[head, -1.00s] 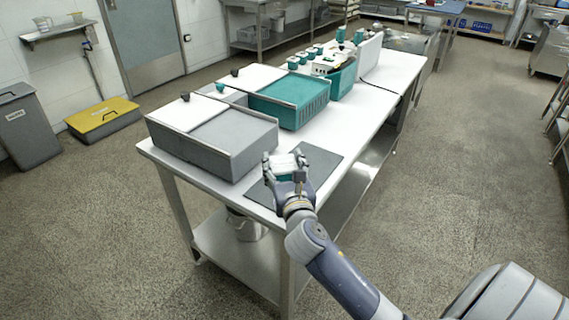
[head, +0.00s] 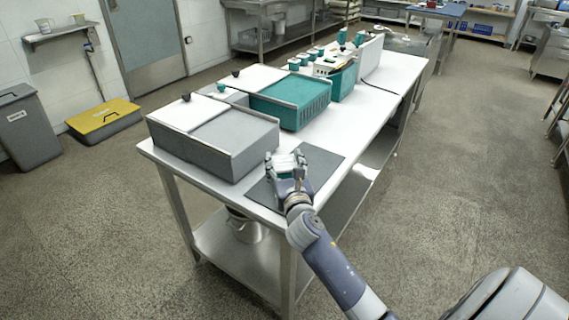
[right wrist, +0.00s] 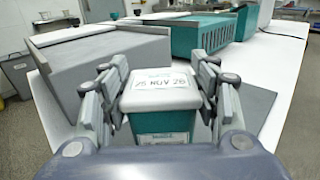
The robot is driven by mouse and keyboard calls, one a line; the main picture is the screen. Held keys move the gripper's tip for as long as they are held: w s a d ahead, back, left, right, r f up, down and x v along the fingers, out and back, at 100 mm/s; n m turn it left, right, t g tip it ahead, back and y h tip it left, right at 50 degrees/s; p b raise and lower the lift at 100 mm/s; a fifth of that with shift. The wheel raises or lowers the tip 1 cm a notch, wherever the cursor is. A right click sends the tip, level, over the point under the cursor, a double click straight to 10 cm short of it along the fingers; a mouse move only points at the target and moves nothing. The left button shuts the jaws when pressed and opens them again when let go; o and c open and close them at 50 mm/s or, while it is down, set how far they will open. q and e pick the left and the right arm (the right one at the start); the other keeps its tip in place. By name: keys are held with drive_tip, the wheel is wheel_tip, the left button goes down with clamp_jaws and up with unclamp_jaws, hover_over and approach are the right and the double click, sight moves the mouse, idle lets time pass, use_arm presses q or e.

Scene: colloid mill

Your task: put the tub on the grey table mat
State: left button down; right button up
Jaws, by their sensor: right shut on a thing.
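In the head view the tub (head: 287,171) is mostly hidden by the gripper. The grey table mat (head: 322,163) lies flat on the near end of the white table. The tub is over the mat; I cannot tell whether its base touches it. My left gripper is not in view.
A grey bin with a sliding lid (head: 238,146) stands just left of the mat, close to the gripper. A teal bin (head: 292,103) and a teal crate of small items (head: 343,80) stand farther along the table (head: 372,112). The table's front edge is close to the mat.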

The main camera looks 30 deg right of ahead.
drive_tip(key=o, duration=1.4)
drive_tip(key=shift+f, duration=0.1)
drive_tip(key=shift+c, duration=0.2)
drive_tip(key=shift+s+a, duration=0.1)
drive_tip(key=v, duration=1.2)
drive_tip(key=shift+r, duration=0.2)
drive_tip(key=shift+f, duration=0.1)
